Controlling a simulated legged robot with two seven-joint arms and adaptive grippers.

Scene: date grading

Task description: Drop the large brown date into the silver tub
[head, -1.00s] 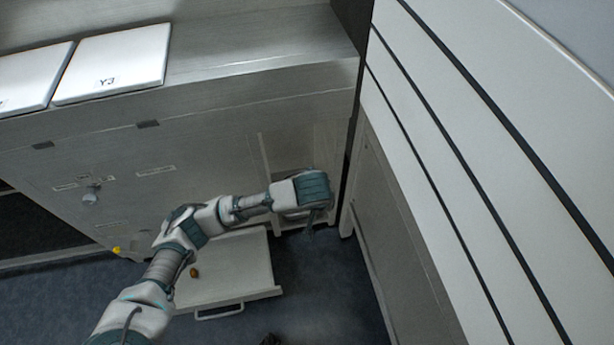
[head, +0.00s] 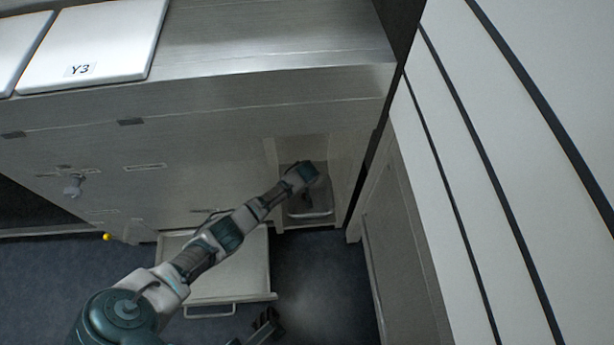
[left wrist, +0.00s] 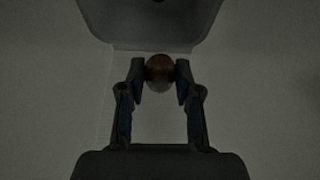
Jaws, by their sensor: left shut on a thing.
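The brown date (left wrist: 160,68) is between the fingertips of my left gripper (left wrist: 160,77) in the left wrist view. The gripper is shut on it. A grey, metallic tub with rounded corners, seemingly the silver tub (left wrist: 120,43), shows at the top of that view, just beyond the date. In the head view my left arm reaches into a recess in the cabinet, where the tub's rim (head: 310,215) shows below the wrist. The left fingertips are hidden there. My right gripper (head: 264,328) shows partly at the bottom edge; its opening is unclear.
A pale drawer (head: 245,285) is pulled out low, partly behind my arm. The recess (head: 300,150) has close side walls. A tall white panelled unit (head: 480,180) stands right. A plate marked Y3 (head: 95,45) lies on the cabinet top. A small yellow object (head: 107,237) sits low left.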

